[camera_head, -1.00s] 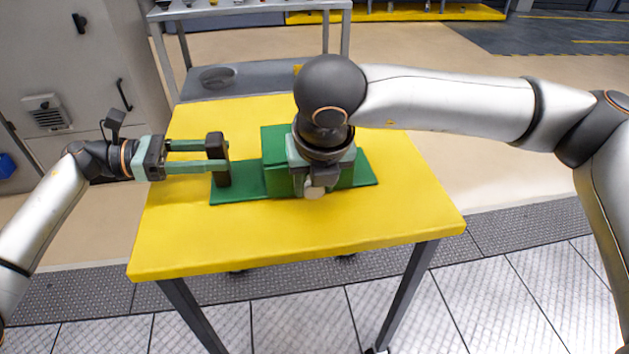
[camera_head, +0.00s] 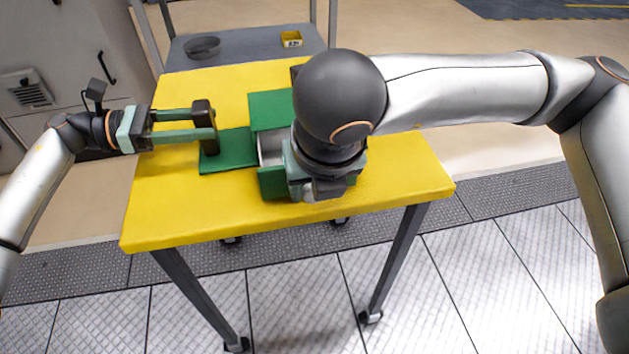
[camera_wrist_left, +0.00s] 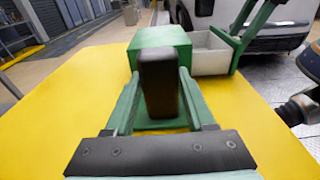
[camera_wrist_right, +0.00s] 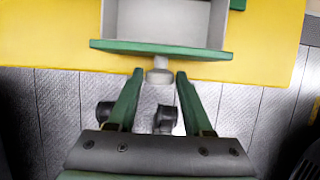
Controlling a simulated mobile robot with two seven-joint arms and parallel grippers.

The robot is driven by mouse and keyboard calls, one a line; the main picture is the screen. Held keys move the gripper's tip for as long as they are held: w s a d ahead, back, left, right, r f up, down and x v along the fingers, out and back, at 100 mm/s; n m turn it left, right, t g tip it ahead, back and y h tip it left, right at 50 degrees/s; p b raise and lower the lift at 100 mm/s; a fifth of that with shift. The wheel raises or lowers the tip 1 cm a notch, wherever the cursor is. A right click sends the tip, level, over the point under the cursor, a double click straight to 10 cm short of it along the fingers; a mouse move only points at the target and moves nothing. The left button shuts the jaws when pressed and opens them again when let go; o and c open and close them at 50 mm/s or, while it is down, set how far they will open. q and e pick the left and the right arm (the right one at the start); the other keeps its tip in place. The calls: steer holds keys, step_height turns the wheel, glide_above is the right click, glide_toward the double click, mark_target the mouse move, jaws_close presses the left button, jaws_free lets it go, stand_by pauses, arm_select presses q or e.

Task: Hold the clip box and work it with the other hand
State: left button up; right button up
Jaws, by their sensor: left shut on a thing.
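The clip box (camera_head: 268,108) is a green block on a green base plate (camera_head: 225,160) with a dark upright post (camera_head: 205,125) at its left end. My left gripper (camera_wrist_left: 158,85) is shut on that post. The box's grey-white drawer (camera_wrist_left: 212,62) stands open towards the front; its green front panel (camera_wrist_right: 160,49) carries a pale round knob (camera_wrist_right: 160,72). My right gripper (camera_wrist_right: 158,77) is open, its fingertips on either side of the knob with gaps showing. In the head view my right arm hides much of the drawer and box.
The yellow table (camera_head: 400,175) is bare around the box. Behind it stands a grey shelf (camera_head: 240,48) with a round dish (camera_head: 202,47) and a small yellow container (camera_head: 291,40). A grey cabinet (camera_head: 55,60) is at the left.

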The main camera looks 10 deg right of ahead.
steer(key=o, duration=0.3)
steer(key=v, duration=1.2)
arm_select(q)
steer(key=o, duration=1.3)
